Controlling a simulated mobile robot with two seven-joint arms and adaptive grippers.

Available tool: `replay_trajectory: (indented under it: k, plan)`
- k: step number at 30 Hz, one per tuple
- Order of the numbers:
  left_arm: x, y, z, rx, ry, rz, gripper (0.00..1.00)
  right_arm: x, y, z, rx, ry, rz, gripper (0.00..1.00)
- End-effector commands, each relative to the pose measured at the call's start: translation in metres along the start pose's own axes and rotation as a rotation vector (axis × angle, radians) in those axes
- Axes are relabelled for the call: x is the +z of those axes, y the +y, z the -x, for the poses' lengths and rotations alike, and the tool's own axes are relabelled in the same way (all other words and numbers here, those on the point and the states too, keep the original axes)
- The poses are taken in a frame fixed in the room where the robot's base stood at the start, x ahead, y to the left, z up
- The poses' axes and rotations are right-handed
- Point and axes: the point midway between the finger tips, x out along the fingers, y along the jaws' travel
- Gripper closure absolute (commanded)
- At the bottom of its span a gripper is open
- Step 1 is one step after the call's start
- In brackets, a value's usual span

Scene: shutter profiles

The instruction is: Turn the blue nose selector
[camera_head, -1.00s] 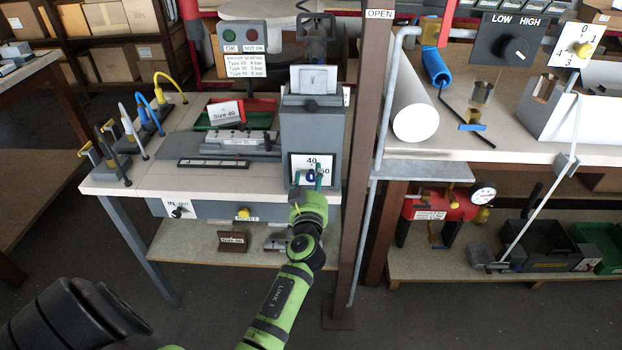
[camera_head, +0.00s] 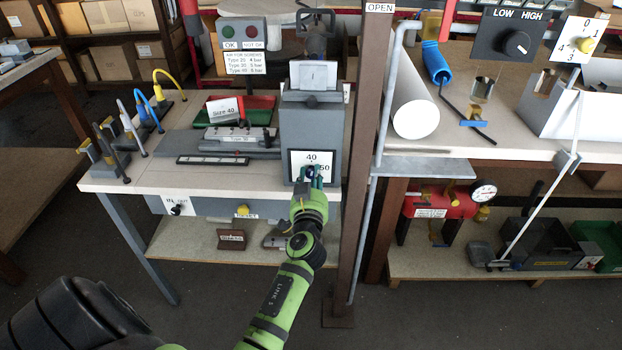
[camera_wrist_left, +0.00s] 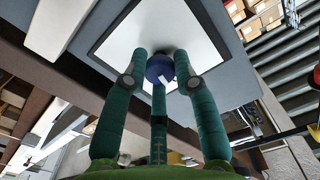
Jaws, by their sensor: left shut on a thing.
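The blue nose selector (camera_wrist_left: 160,68) is a round blue knob with a white mark, on a white plate (camera_head: 301,158) labelled 40 and 50. The plate is on the front of a grey machine (camera_head: 311,125) on the workbench. My left gripper (camera_head: 312,180) is at the plate, with its teal fingers around the knob; most of the knob is hidden by them in the head view. In the left wrist view the fingers (camera_wrist_left: 162,85) close on the knob from several sides. My right gripper is not in view.
A brown post (camera_head: 359,150) and a grey pipe frame (camera_head: 384,110) stand just right of the machine. A yellow reset button (camera_head: 242,210) and an in/out switch (camera_head: 177,208) are on the bench front. The floor in front is clear.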

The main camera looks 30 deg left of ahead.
Motion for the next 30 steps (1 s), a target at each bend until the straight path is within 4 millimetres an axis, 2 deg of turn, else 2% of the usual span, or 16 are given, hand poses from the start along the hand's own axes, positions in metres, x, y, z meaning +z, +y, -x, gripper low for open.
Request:
replay_trajectory:
  k: [1, 13, 30]
  plan:
    - [-0.0056, -0.0009, -0.0017, -0.002, 0.014, -0.039, 1.0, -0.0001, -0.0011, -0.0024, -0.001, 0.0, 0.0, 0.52]
    - [-0.0085, 0.0001, -0.002, -0.005, 0.018, -0.419, 1.0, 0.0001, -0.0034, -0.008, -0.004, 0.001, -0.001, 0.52]
    - [-0.0096, 0.003, -0.0018, -0.006, 0.022, -0.958, 1.0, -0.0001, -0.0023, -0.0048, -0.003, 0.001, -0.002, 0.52]
